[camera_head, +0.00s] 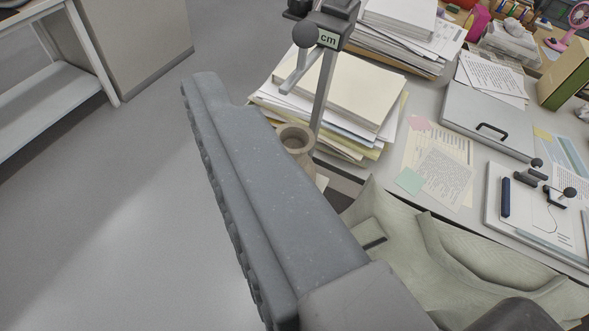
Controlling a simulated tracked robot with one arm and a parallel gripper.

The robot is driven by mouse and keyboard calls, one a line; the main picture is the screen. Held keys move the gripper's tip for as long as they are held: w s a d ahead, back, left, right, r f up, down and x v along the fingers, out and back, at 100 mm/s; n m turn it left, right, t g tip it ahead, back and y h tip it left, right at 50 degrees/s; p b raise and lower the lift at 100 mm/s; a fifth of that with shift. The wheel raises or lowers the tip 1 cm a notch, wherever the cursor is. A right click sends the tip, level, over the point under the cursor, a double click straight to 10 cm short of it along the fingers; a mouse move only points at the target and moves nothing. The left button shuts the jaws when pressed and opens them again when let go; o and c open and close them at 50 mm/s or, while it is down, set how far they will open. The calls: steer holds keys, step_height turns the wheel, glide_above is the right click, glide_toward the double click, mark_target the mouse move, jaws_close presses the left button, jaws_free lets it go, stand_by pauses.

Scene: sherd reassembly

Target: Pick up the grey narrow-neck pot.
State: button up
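A brown-grey pot (297,140) with a round open mouth and a short neck shows at the centre, at the desk's near edge beside the paper stacks. Its lower body is mostly hidden behind my gripper, so I cannot tell its full shape. My gripper (222,108) fills the middle foreground as one large grey finger with a ridged pad along its left side. The finger overlaps the pot in the picture; I cannot tell whether they touch. A second finger is not visible, so the opening cannot be judged.
A dark upright measuring stand marked "cm" (327,40) rises just behind the pot. Paper stacks (350,85) and a grey case (487,120) lie on the desk. Open floor (120,220) is at left, below a white shelf (50,100).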

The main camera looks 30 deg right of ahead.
steer(key=w+d+f+g+h+p, duration=0.1)
steer(key=w+d+f+g+p, duration=0.1)
steer(key=w+d+f+p, duration=0.65)
steer(key=d+f+p, duration=0.1)
steer(key=d+f, duration=0.2)
steer(key=f, duration=0.3)
steer(key=d+f+m+p, duration=0.1)
steer(key=d+f, duration=0.2)
steer(key=f, duration=0.4)
steer(key=d+f+p, duration=0.2)
steer(key=d+f, duration=0.1)
steer(key=f, duration=0.3)
steer(key=shift+d+b+x, duration=0.15)
steer(key=shift+b+x, duration=0.35)
steer(key=shift+x, duration=1.85)
steer(key=shift+d+b+x, duration=0.15)
steer(key=shift+b+x, duration=0.4)
steer(key=shift+x, duration=1.75)
steer(key=shift+d+b+x, duration=0.15)
steer(key=shift+b+x, duration=0.35)
steer(key=shift+x, duration=1.85)
steer(key=shift+r, duration=0.2)
steer(key=shift+c, duration=0.3)
jaws_close()
